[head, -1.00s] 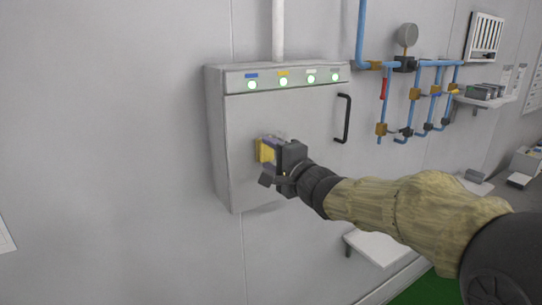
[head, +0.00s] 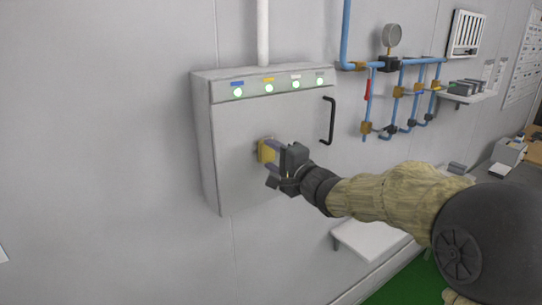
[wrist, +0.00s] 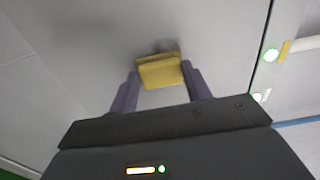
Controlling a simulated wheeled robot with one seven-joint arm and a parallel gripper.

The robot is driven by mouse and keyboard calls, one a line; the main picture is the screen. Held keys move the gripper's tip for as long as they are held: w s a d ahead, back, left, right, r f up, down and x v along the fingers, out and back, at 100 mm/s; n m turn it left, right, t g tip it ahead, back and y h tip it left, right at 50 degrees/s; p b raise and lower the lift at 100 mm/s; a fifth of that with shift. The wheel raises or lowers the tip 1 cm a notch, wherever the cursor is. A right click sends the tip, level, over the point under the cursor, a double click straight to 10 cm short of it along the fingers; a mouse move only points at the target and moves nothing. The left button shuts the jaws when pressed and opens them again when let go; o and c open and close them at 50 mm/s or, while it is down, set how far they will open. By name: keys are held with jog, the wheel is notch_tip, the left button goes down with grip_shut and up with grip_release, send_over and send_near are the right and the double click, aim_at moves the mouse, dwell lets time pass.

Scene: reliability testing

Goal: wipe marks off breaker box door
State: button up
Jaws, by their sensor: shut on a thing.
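The grey breaker box (head: 203,150) hangs on the wall, with its flat door (head: 235,165) shut and a black handle (head: 329,121) at the door's right. My gripper (head: 272,154) is shut on a yellow sponge (head: 264,151) at the middle of the door. In the wrist view the sponge (wrist: 160,71) sits between the two purple fingers (wrist: 124,95), its face at or very near the door. Dark smudgy marks (wrist: 160,47) show on the door just beyond the sponge. Part of the door is hidden behind my gripper and arm.
Several lit green indicators (head: 268,87) line the box's top strip. Blue pipes (head: 346,35) with a gauge (head: 392,36) run along the wall to the right. A white shelf (head: 370,238) juts out low, below my arm. The wall left of the box is clear.

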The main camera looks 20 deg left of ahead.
jog(key=shift+w+d+p, duration=0.55)
jog(key=shift+w+p, duration=0.1)
jog(key=shift+w, duration=0.05)
jog(key=shift+w+d+p, duration=0.5)
jog(key=shift+w+p, duration=0.1)
jog(key=shift+w, duration=0.1)
jog(key=shift+p, duration=0.3)
jog(key=shift+s+a, duration=0.1)
jog(key=shift+s+a+b, duration=0.6)
jog(key=shift+s+a, duration=0.6)
jog(key=shift+s, duration=0.25)
jog(key=shift+s+a+b, duration=0.75)
jog(key=shift+s+a, duration=0.4)
jog(key=shift+s, duration=0.15)
jog(key=shift+s+a, duration=0.15)
